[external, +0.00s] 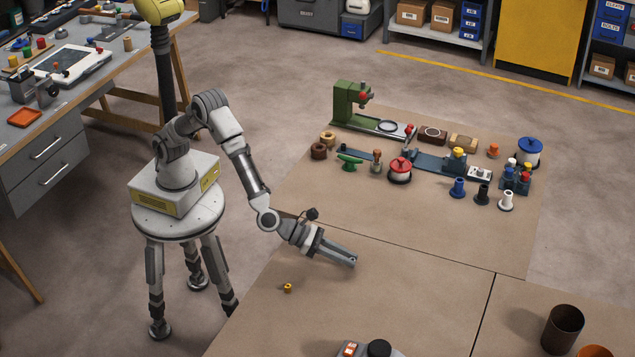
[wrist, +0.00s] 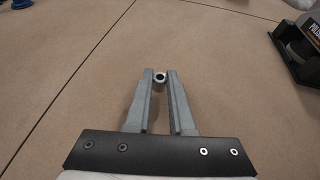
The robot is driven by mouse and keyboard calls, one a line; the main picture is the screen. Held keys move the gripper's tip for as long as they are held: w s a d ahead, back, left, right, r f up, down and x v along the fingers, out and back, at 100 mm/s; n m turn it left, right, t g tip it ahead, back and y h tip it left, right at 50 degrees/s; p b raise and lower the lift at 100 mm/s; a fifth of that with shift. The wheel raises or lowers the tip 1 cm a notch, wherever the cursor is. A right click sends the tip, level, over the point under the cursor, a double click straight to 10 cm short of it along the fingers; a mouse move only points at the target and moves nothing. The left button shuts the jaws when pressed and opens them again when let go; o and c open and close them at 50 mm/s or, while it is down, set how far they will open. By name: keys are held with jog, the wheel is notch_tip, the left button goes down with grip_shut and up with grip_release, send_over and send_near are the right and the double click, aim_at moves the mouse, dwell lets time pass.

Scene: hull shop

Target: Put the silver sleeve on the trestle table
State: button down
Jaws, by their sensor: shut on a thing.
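My gripper (external: 345,258) reaches low over the brown panelled surface (external: 400,300) in the external view. In the wrist view my gripper (wrist: 160,80) is shut on a small silver sleeve (wrist: 160,77), a pale ring with a dark hole, between its fingertips. The sleeve is too small to make out in the external view. I cannot tell whether it touches the surface below. A worktable with splayed wooden legs (external: 125,121), like a trestle table, stands at the left, behind my base.
A small yellow piece (external: 288,288) lies left of my gripper. A green press (external: 350,104), red-topped spool (external: 400,170) and several fittings stand farther back. A dark cup (external: 563,328) stands front right. The surface around my gripper is mostly clear.

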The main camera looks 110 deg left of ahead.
jog(key=shift+f, duration=0.55)
jog(key=shift+f, duration=0.2)
jog(key=c, duration=0.8)
grip_release()
